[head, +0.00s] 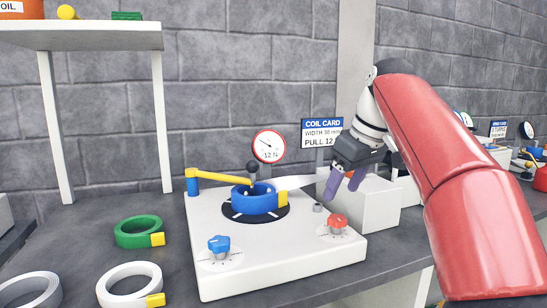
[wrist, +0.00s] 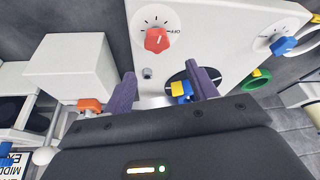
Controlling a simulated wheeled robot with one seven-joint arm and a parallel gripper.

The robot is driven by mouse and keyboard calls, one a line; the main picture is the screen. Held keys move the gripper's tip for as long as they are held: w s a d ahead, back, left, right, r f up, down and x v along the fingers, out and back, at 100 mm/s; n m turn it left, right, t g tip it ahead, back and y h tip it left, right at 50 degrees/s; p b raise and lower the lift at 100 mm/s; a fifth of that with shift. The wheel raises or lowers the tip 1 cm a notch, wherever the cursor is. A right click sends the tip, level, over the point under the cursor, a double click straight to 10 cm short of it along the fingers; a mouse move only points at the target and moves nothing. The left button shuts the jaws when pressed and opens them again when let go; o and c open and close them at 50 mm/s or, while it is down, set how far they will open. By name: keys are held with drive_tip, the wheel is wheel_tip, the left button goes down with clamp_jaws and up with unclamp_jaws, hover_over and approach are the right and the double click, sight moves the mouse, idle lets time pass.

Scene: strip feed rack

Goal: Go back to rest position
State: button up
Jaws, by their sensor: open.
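My gripper (head: 345,181) has purple fingers and hangs over the right rear part of the white feed unit (head: 270,268). Its fingers are apart with nothing held between them; they also show apart in the wrist view (wrist: 164,88). A blue coil (head: 258,203) sits on the black turntable of the unit, with a yellow arm (head: 220,177) reaching over it. A silvery strip (head: 296,182) runs from the coil toward the white box (head: 375,208). A red knob (head: 337,221) and a blue knob (head: 219,245) stand on the unit's front.
A green coil (head: 138,231) and white coils (head: 130,284) lie on the grey bench at left. A round gauge (head: 269,146) and a coil card (head: 322,132) stand behind the unit. A white shelf (head: 90,37) rises at back left.

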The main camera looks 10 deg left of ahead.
drive_tip(key=s+d+f+m+t+h, duration=0.2)
drive_tip(key=s+d+f+m, duration=0.5)
drive_tip(key=s+d, duration=0.4)
drive_tip(key=s+d+f+m+h, duration=0.1)
drive_tip(key=s+d+f+m, duration=0.2)
drive_tip(key=s+f, duration=1.2)
wheel_tip(320, 180, down, 3)
drive_tip(key=shift+d+f+t+h, duration=0.2)
drive_tip(key=shift+d+t+h, duration=0.15)
drive_tip(key=shift+d, duration=0.3)
drive_tip(key=shift+s, duration=0.1)
idle(0.5)
